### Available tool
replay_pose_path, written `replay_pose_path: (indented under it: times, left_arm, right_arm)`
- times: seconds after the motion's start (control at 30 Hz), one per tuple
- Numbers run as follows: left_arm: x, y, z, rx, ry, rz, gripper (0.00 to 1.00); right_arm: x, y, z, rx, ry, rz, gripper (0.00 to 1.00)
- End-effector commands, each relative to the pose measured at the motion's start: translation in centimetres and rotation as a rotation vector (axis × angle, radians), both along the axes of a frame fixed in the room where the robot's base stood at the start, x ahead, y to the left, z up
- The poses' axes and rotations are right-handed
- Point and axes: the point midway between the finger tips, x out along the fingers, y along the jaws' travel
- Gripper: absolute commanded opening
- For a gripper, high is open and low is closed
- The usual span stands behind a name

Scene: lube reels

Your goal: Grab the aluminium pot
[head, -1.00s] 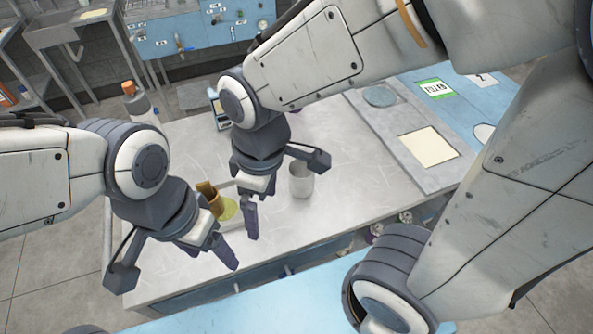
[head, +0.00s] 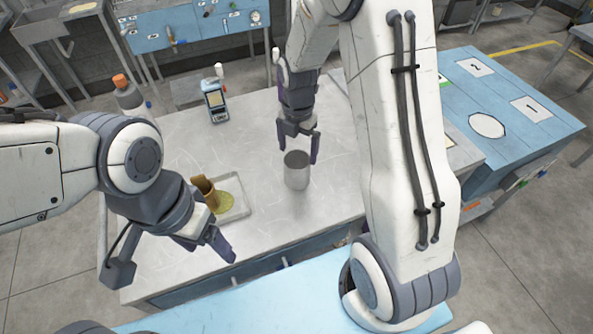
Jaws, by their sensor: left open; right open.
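The aluminium pot (head: 297,172) is a plain grey metal cylinder, upright on the light worktop near its front edge. My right gripper (head: 297,148) is open, pointing down, at the pot's far side and rim. One finger shows beside the pot's right rim; whether it touches the pot I cannot tell. My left gripper (head: 222,232) is open and lies left of the pot, over the front left of the worktop, beside a tray. Part of its jaw is hidden by its own wrist.
A shallow tray (head: 238,211) with a brown-yellow item (head: 206,192) and a yellow-green disc lies left of the pot. A handheld meter (head: 215,102) and an orange-capped bottle (head: 128,94) stand further back. The worktop (head: 185,135) between is clear. A blue bench (head: 545,120) is at right.

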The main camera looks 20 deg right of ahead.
Motion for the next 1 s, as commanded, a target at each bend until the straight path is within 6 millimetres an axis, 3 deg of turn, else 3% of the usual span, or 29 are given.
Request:
replay_pose_path:
  times: [0.27,0.6,0.87,1.0]
  left_arm:
    - [0.0,0.0,0.8,0.0,0.0,0.0,0.74]
    - [0.0,0.0,2.1,0.0,0.0,0.001,0.74]
    - [0.0,0.0,2.1,0.0,0.0,0.001,0.74]
    - [0.0,0.0,2.1,0.0,0.0,0.001,0.74]
  right_arm:
    - [-0.2,0.1,-2.3,0.0,0.003,0.0,1.0]
    - [-0.5,0.3,-6.5,0.0,0.001,-0.001,1.0]
    - [-0.4,0.3,-6.8,0.0,-0.001,-0.001,1.0]
    - [-0.4,0.3,-6.8,0.0,-0.001,-0.001,0.5]
